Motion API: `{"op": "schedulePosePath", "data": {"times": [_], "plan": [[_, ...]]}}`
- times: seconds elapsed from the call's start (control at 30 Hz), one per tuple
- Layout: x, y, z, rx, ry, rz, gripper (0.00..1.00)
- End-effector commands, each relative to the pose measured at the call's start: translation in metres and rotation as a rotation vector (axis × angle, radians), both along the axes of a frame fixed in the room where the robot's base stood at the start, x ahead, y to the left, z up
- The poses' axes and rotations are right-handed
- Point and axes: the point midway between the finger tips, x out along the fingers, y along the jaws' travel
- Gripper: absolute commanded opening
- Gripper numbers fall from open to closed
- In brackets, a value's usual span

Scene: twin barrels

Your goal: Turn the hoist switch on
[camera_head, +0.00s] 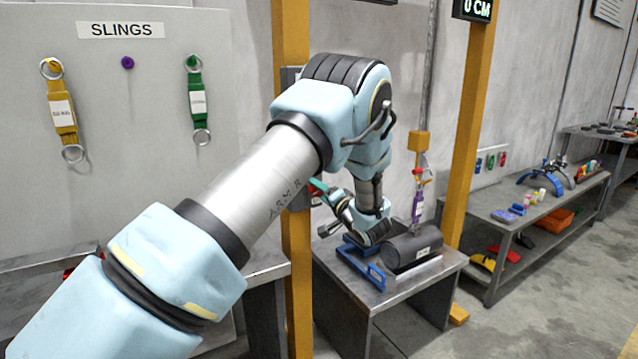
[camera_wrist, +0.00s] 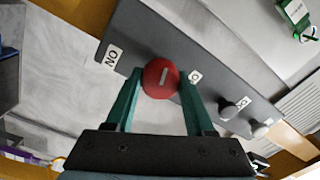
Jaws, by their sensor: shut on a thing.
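The hoist switch is a round red knob (camera_wrist: 160,80) on a grey panel (camera_wrist: 140,30) in the wrist view. My gripper (camera_wrist: 160,75) has its two green fingers on either side of the knob, shut on it. A short white mark on the knob stands nearly upright in this view. An ON label (camera_wrist: 112,56) is left of the knob. Another label (camera_wrist: 195,76) is right of it, partly hidden by a finger. In the head view my gripper (camera_head: 318,188) reaches the yellow post, and the arm hides most of the panel.
Two grey knobs (camera_wrist: 238,107) sit farther along the panel. A dark cylinder (camera_head: 412,249) lies on a metal table (camera_head: 350,298) beside a blue frame, with a hoist hook and sling above. A display (camera_head: 473,9) reads 0 CM. Slings hang on the left board (camera_head: 130,140).

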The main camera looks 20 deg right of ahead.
Motion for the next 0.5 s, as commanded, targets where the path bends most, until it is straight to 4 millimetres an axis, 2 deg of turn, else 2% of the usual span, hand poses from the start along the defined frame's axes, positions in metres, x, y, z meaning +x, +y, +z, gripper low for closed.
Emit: {"op": "schedulePosePath", "data": {"times": [0.2, 0.5], "plan": [[-0.0002, 0.0005, 0.001, 0.163, 0.023, 0.001, 0.0], [-0.0003, 0.0003, -0.0006, 0.302, 0.04, 0.001, 0.0]]}}
